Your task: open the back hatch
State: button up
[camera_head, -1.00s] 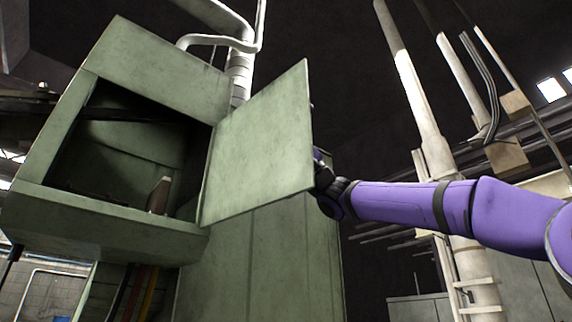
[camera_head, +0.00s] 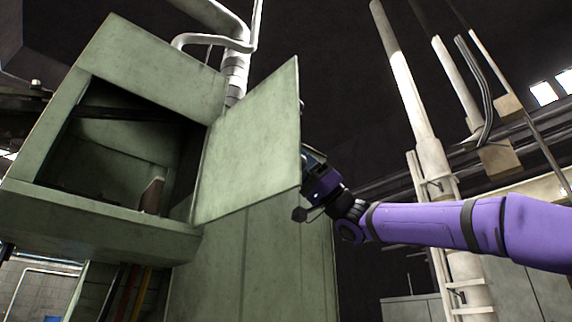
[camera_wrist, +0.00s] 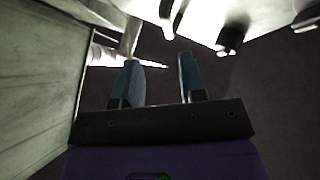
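The back hatch (camera_head: 255,140) is a flat pale green panel. It stands swung out from the right side of the green housing's opening (camera_head: 125,160), whose dark inside is visible. My gripper is just beyond the hatch's right edge, with its body showing and its fingertips hidden behind the panel in the head view. In the wrist view my gripper (camera_wrist: 158,72) has its two teal fingers apart with nothing between them. A brightly lit pale surface with small fittings (camera_wrist: 232,35) lies above the fingers there; it may be the hatch's other face.
The green machine body (camera_head: 250,265) stands below and behind the hatch. A green wall (camera_wrist: 35,90) runs close along the left in the wrist view. Pale vertical pipes (camera_head: 430,160) stand to the right, behind my arm.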

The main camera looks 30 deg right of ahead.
jog(key=shift+v, duration=1.9)
jog(key=shift+f+t, duration=0.1)
jog(key=shift+t, duration=0.3)
notch_tip(320, 180, down, 27)
jog(key=w+m+t+h, duration=0.2)
jog(key=m+t+h, duration=0.6)
jog(key=m+h, duration=1.3)
jog(key=s+a+f+n+g+h, duration=0.2)
jog(key=s+f+g, duration=0.4)
jog(key=f, duration=0.7)
jog(key=s+a+f+n+g+h, duration=0.2)
jog(key=s+a+f+n+g, duration=0.2)
jog(key=s+f, duration=0.5)
notch_tip(320, 180, down, 4)
jog(key=shift+s+r+n+g+h, duration=0.1)
jog(key=shift+s+n+g+h, duration=0.2)
jog(key=shift+g, duration=0.7)
